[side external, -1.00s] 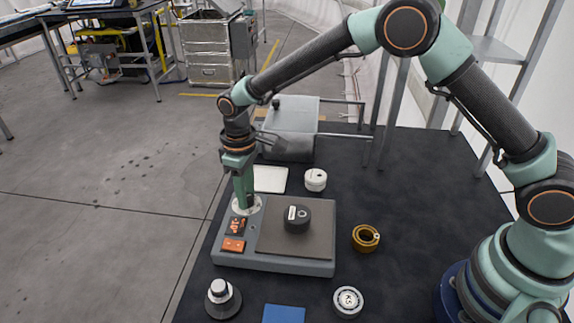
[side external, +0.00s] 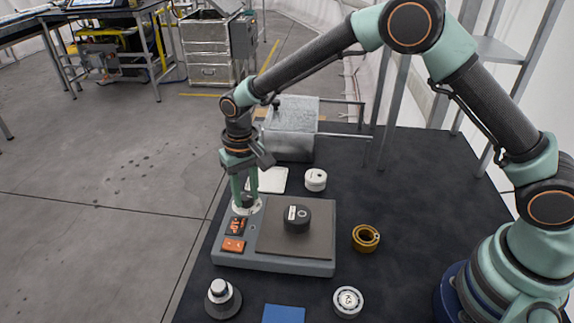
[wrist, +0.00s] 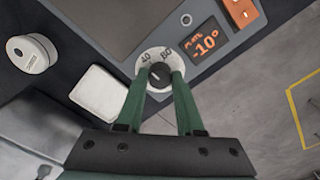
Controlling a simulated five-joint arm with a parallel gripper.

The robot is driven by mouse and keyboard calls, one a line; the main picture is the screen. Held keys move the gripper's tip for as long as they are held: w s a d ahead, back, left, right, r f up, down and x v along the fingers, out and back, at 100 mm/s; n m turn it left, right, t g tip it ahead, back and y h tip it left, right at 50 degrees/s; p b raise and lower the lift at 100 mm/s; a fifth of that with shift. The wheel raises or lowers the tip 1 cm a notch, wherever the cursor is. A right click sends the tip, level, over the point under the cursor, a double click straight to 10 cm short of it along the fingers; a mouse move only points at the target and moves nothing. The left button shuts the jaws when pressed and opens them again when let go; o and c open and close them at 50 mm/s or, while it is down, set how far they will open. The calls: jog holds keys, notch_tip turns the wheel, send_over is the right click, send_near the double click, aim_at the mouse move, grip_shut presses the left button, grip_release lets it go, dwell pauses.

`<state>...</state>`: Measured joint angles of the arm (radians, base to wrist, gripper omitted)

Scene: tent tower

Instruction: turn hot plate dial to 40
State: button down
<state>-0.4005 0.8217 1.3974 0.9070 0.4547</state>
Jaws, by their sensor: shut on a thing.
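The hot plate (side external: 275,267) is a grey box with a dark flat top (side external: 310,243). Its dial has a black knob (wrist: 160,75) on a white disc (wrist: 149,59) marked 40 and 80, in the hot plate's far left corner in the side view. The display (wrist: 203,42) beside it reads "PLATE -10°" in orange. My gripper (wrist: 160,78) points down at the dial, with its green fingers on either side of the knob and shut on it. In the side view my gripper (side external: 245,203) partly hides the dial.
A black cylinder (side external: 297,224) stands on the plate. Around the hot plate are a white pad (side external: 270,180), a white round part (side external: 316,180), a brass ring (side external: 365,238), a bearing (side external: 348,301), a knobbed black base (side external: 222,298) and a metal box (side external: 290,135).

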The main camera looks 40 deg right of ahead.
aim_at(248, 196)
jog(key=shift+w+d+r, duration=0.1)
jog(key=shift+w, duration=0.1)
jog(key=c, duration=0.8)
grip_release()
jog(key=shift+o, duration=1.3)
jog(key=shift+s, duration=0.1)
jog(key=shift+r, duration=0.1)
notch_tip(248, 196, up, 12)
jog(key=shift+s, duration=0.1)
